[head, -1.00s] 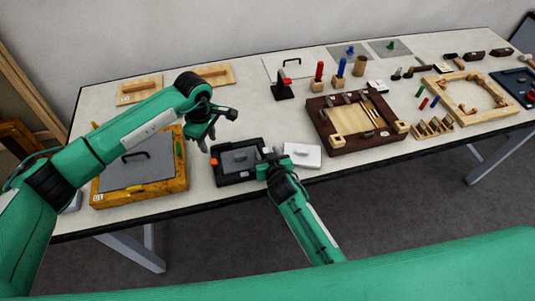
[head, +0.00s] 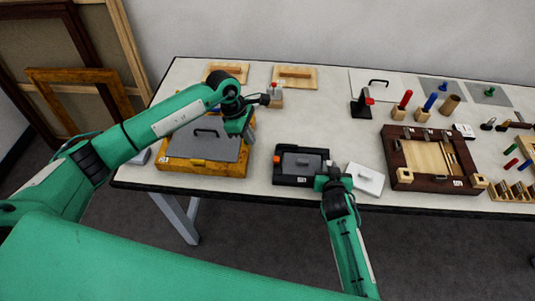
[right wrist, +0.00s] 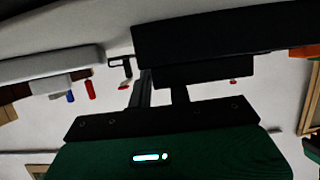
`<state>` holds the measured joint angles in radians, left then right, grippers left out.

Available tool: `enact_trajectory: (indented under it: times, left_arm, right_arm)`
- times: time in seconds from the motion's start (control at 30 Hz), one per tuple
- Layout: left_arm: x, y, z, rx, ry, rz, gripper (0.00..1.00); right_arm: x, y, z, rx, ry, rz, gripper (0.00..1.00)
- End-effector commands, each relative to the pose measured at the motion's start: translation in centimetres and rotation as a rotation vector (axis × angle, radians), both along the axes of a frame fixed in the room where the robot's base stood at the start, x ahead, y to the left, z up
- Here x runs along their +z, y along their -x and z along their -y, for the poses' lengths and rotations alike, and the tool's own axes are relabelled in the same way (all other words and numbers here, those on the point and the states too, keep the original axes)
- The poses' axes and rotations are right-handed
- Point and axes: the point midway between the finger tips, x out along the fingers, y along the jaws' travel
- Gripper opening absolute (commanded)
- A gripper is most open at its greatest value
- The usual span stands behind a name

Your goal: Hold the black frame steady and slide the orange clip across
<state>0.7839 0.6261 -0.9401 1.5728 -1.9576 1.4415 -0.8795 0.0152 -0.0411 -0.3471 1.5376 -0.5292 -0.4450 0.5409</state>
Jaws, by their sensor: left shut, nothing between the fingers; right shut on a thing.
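The black frame (head: 287,178) lies on the table near its front edge, with a grey panel (head: 303,163) inside it. The orange clip (head: 277,160) is at the frame's left side. My right gripper (head: 328,174) is shut on the frame's right side; in the right wrist view its fingers (right wrist: 160,90) meet the dark frame (right wrist: 230,35), and the exact contact is hard to see. An orange patch (right wrist: 305,52), likely the clip, shows at the right edge there. My left gripper (head: 246,136) is shut and empty, left of the black frame and above a yellow frame's right side.
The yellow frame (head: 200,167) with a grey panel lies to the left. A white plate (head: 366,179) lies close to the right of my right gripper. A dark brown tray (head: 398,160) is farther right. Table behind the black frame is clear.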

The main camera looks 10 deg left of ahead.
Motion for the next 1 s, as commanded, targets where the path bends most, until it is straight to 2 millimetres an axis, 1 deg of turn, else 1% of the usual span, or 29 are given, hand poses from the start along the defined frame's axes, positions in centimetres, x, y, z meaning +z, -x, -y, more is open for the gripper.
enact_trajectory:
  times: [0.03, 0.1, 0.2, 0.27, 0.37, 0.7, 0.77, 0.8, 0.9, 1.0]
  left_arm:
    - [0.0, 0.2, -1.1, 0.047, 0.022, -0.006, 0.00]
    - [0.2, 0.3, -2.0, 0.098, 0.048, -0.011, 0.00]
    - [0.2, 0.3, -2.6, 0.137, 0.069, -0.014, 0.00]
    - [-0.2, 0.3, -2.6, 0.146, 0.074, -0.015, 0.00]
    - [-1.4, 0.2, -2.1, 0.147, 0.075, -0.017, 0.00]
    - [-8.0, -0.1, 0.6, 0.146, 0.074, -0.018, 0.00]
    - [-9.1, -0.1, 1.1, 0.144, 0.074, -0.016, 0.00]
    - [-8.9, -0.3, 1.9, 0.142, 0.076, -0.013, 0.00]
    - [-8.8, -0.5, 3.3, 0.142, 0.075, -0.013, 0.00]
    - [-8.8, -0.6, 4.1, 0.142, 0.073, -0.013, 0.00]
  right_arm:
    - [0.0, 0.0, 0.0, 0.001, 0.001, 0.000, 0.00]
    - [0.0, 0.0, 0.0, 0.001, 0.001, 0.000, 0.00]
    - [0.0, 0.0, 0.0, 0.001, 0.001, 0.000, 0.00]
    - [0.0, 0.0, 0.0, 0.001, 0.000, 0.000, 0.00]
    - [0.0, 0.0, 0.0, 0.001, 0.000, 0.000, 0.00]
    - [0.0, 0.0, 0.0, 0.001, -0.001, 0.001, 0.00]
    - [0.0, 0.0, 0.0, 0.001, -0.001, 0.001, 0.00]
    - [0.1, 0.0, 0.0, 0.001, -0.001, 0.001, 0.00]
    - [0.0, 0.0, -0.1, 0.001, -0.001, 0.001, 0.00]
    - [0.0, 0.0, -0.1, 0.001, -0.001, 0.001, 0.00]
